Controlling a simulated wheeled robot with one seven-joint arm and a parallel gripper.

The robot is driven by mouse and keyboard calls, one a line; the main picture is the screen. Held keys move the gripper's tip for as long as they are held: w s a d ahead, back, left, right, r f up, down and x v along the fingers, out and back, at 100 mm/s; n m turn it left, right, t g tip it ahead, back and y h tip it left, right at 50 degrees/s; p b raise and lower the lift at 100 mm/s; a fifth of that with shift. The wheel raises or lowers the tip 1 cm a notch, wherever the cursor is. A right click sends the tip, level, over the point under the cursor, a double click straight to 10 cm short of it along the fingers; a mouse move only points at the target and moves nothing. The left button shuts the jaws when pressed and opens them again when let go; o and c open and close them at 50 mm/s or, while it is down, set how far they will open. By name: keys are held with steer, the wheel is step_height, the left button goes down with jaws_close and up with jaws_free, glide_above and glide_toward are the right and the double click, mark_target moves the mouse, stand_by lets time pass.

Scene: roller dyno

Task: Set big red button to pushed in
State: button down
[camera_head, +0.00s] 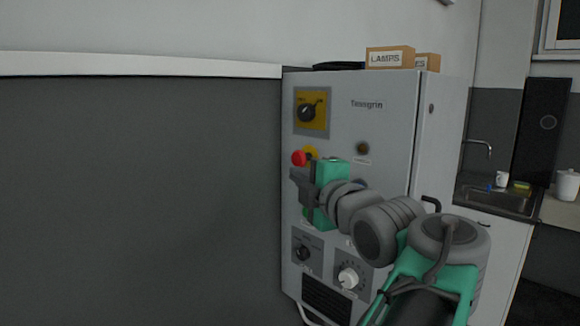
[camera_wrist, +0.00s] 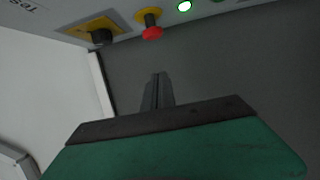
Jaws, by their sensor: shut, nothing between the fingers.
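The big red button (camera_head: 299,158) is a round red knob on a yellow plate, on the left part of the grey cabinet's front (camera_head: 385,125). In the wrist view the red button (camera_wrist: 152,33) stands out from the panel on a stem, at the top centre. My gripper (camera_head: 296,180) is just below the button in the head view and appears apart from it. In the wrist view its fingers (camera_wrist: 158,90) are together and empty, pointing up the picture toward the button, with a gap between. My gripper's body hides part of the panel below the button.
A black rotary switch on a yellow plate (camera_head: 311,110) is above the button. A lit green-rimmed lamp (camera_wrist: 184,6) is beside the button. Lower on the cabinet are a black knob (camera_head: 303,253) and a white dial (camera_head: 348,278). Boxes (camera_head: 388,57) lie on top. A sink (camera_head: 497,198) is at right.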

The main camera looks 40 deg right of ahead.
mark_target(293, 162)
steer(key=w+d+p, duration=0.1)
steer(key=w+d, duration=0.1)
steer(key=w, duration=0.1)
steer(key=w+d+p, duration=0.4)
steer(key=w, duration=0.1)
steer(key=shift+w+d, duration=0.15)
steer(key=shift+w, duration=0.15)
steer(key=shift+f, duration=0.1)
stand_by(0.3)
